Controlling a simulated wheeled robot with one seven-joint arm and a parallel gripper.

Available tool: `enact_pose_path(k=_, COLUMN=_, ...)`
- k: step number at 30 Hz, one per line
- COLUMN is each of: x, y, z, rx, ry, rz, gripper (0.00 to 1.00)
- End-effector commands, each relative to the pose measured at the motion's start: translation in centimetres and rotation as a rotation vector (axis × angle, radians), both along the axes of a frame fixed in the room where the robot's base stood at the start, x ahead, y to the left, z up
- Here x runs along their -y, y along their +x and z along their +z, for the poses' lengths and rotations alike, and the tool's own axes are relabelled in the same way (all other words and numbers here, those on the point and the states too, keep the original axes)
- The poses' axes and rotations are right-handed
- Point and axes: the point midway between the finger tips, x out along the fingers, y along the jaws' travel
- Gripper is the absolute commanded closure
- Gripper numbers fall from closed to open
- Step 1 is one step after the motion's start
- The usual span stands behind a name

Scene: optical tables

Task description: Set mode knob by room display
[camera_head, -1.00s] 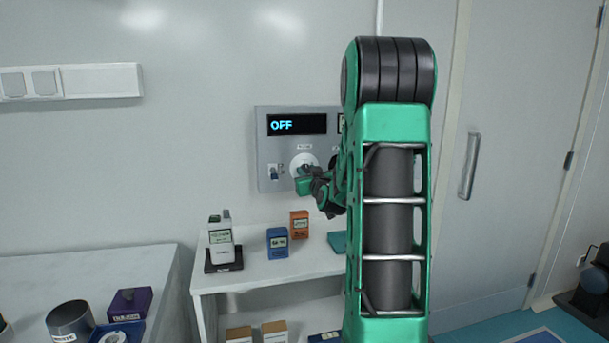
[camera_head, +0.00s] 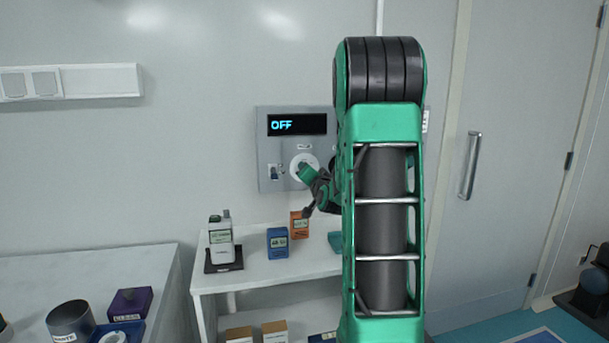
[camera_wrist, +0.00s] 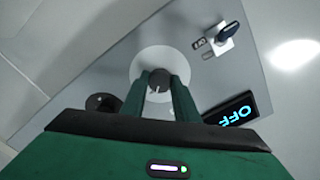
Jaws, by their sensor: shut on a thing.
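A grey wall panel (camera_head: 265,150) carries a dark display (camera_head: 297,124) that reads OFF in blue letters. Below the display is a white round dial plate (camera_head: 298,160), with my gripper (camera_head: 303,172) at it. In the wrist view my gripper's two green fingers (camera_wrist: 159,92) are closed on the dark mode knob (camera_wrist: 158,77), which has a white pointer line and sits in the middle of the pale dial. The display also shows in the wrist view (camera_wrist: 231,112). A small switch (camera_head: 273,172) is left of the dial. My arm hides the panel's right part.
A white shelf table (camera_head: 255,278) below the panel holds a handheld meter (camera_head: 221,241), a blue box (camera_head: 277,243) and an orange box (camera_head: 299,225). A grey door with a handle (camera_head: 470,165) is at the right. A lighter worktop (camera_head: 95,268) is at the left.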

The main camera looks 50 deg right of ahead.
Motion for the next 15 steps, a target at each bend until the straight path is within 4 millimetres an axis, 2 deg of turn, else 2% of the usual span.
enact_pose_path(k=15, x=-0.36, y=0.17, z=-0.31, rx=0.252, ry=0.424, rz=0.005, gripper=0.95)
